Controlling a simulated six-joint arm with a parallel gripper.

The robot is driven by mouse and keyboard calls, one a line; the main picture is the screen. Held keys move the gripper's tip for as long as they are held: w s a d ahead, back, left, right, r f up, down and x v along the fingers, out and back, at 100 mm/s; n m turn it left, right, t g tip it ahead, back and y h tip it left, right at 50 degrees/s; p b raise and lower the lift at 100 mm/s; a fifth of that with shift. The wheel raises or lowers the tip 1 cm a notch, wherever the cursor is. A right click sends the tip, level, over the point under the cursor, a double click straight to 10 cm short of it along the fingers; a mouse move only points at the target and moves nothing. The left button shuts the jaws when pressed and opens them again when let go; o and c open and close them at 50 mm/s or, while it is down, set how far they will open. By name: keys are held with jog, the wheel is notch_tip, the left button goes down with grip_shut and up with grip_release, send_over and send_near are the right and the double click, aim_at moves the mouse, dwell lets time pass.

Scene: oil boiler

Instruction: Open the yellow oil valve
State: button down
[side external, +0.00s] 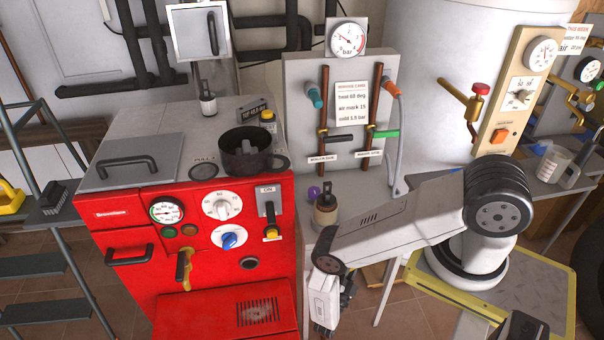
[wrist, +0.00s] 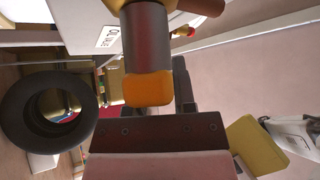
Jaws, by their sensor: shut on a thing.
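In the wrist view a lever with a dark shaft and an orange-yellow end (wrist: 148,90) stands between my fingers; I take it as the yellow oil valve. A white label (wrist: 108,37) with partly readable lettering is beside it. My gripper (wrist: 150,78) is shut on the lever, close to its orange-yellow end. In the side external view my gripper (side external: 345,292) hangs low, just right of the red boiler (side external: 120,235). There the valve is mostly hidden behind my gripper and wrist.
A black ring-shaped part (wrist: 20,110) is left of the lever in the wrist view, and a yellow block (wrist: 257,145) is at right.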

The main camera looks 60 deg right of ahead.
jog(key=shift+r, duration=0.1)
dwell(0.3)
jog(key=shift+c, duration=2.2)
grip_release()
jog(key=shift+r, duration=0.15)
jog(key=shift+a+r, duration=0.1)
jog(key=shift+r, duration=1.4)
jog(key=s+a+r, duration=0.4)
jog(key=s+r, duration=0.5)
jog(key=s, duration=0.4)
jog(key=shift+r, duration=0.3)
jog(key=shift+s, duration=0.15)
